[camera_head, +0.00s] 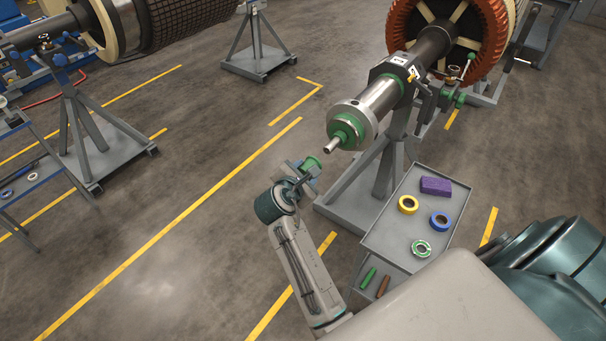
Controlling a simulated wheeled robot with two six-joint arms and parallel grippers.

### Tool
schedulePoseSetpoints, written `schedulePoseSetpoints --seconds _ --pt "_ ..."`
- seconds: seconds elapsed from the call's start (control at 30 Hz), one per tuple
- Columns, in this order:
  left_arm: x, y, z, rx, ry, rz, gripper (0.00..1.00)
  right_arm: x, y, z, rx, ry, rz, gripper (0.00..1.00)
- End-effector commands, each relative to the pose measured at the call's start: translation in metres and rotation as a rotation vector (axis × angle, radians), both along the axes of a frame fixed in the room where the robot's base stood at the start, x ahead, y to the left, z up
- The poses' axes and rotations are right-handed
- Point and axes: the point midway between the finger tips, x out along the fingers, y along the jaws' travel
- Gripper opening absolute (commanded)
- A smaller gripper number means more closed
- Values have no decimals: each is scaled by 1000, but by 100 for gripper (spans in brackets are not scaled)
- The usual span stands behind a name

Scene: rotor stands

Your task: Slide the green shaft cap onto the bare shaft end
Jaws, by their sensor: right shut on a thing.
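The green shaft cap (313,164) is held in my right gripper (304,174), which is shut on it and partly hides it. The bare shaft end (331,146) is a thin metal stub. It sticks out of a green-ringed, wider steel shaft (378,98) pointing down and left. The cap is just below and left of the stub in the picture. A small gap shows between them, so the cap is not seen around the stub. Exact depth between them cannot be told. My left gripper is not in view.
A grey stand (352,196) holds the shaft. A grey cart (376,234) beside it carries a purple block (435,186), a yellow roll (408,210), a blue roll (432,226) and a green-white ring (421,241). The floor left of the gripper is clear.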

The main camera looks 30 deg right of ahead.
Motion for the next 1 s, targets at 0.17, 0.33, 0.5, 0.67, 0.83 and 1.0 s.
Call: schedulePoseSetpoints --seconds 0.17,0.33,0.5,0.67,0.83,1.0 --pt "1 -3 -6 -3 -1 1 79 5 -12 -1 -1 -1 -1 26" --pt "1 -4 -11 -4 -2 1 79 9 -23 -1 0 -1 -1 26" --pt "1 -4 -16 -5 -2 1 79 14 -34 -1 0 0 -2 26" --pt "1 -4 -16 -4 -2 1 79 16 -38 0 3 0 -1 26" --pt "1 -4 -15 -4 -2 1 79 16 -38 0 3 0 -1 26" --pt "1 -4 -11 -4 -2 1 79 15 -38 1 3 1 -3 26"
